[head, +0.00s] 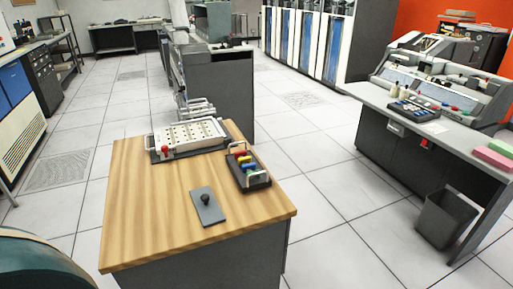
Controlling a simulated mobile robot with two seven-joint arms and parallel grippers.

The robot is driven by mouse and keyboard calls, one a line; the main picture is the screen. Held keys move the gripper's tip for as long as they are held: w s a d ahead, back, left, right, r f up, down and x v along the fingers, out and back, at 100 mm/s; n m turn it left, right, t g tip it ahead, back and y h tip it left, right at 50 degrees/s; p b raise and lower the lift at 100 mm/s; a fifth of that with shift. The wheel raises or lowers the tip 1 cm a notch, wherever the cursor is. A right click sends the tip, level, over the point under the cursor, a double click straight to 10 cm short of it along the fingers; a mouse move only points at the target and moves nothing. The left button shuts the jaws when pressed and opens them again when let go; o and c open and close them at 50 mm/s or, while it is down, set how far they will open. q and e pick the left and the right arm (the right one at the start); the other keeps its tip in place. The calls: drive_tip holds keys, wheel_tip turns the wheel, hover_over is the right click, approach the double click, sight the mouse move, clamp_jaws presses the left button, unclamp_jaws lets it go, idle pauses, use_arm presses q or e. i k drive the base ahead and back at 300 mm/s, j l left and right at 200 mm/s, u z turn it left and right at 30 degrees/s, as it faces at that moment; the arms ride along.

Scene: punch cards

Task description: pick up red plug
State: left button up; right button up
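A dark tray (260,185) with light handles sits at the right edge of the wooden desk top (150,215). It holds several small coloured pieces, with yellow, blue, green and what looks like red among them; they are too small to tell apart well. A light plugboard panel (190,134) lies at the back of the desk. A small red knob-like piece (165,150) is at its front left corner; I cannot tell whether it is a plug. Neither of my grippers is in view.
The desk's left and front parts are clear. A console table (385,98) with machines stands at the right, a grey bin (445,218) beside it. Open tiled floor lies between.

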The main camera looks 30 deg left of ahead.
sight(236, 154)
drive_tip(key=u, duration=1.4)
